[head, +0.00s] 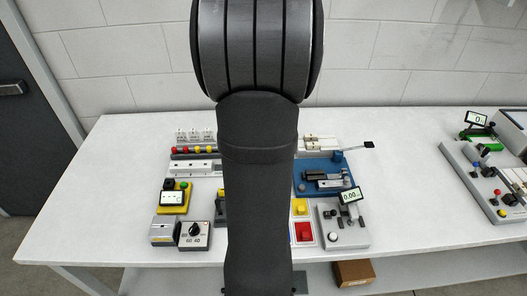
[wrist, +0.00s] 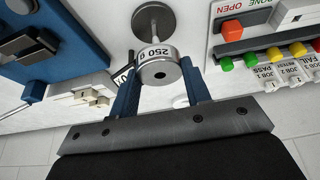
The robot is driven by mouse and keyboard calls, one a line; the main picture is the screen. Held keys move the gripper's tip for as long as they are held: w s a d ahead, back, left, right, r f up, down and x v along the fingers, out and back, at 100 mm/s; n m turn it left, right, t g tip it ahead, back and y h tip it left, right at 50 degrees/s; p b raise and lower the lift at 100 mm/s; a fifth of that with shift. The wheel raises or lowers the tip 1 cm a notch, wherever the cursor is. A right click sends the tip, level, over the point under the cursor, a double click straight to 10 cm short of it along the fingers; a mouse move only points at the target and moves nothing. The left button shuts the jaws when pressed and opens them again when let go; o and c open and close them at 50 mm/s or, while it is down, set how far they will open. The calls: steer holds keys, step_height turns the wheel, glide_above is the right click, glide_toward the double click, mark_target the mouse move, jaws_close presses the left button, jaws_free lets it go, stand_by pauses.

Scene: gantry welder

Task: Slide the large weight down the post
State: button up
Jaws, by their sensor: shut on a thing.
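The large weight (wrist: 155,54), a silver cylinder marked 250 g, is between the blue fingertips of my gripper (wrist: 158,72) in the wrist view. My gripper is shut on it. Beyond it, a thin post (wrist: 155,39) joins a round grey metal base (wrist: 153,20). The weight lines up with the post and stands off the base. A dark round spot shows at the middle of its near face; I cannot tell if it is an empty hole or the post's end. In the head view my own arm hides the weight, post and gripper.
In the wrist view, a blue fixture (wrist: 75,45) is at left, with white blocks (wrist: 92,100) beside it. A panel with coloured buttons (wrist: 275,55) is at right. The white table (head: 110,190) is clear at its left side in the head view.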

steer(key=shift+f, duration=1.25)
steer(key=o, duration=1.2)
steer(key=shift+r, duration=0.1)
steer(key=v, duration=1.7)
steer(key=shift+r, duration=0.2)
steer(key=shift+f, duration=0.1)
steer(key=x, duration=1.7)
steer(key=shift+f, duration=0.1)
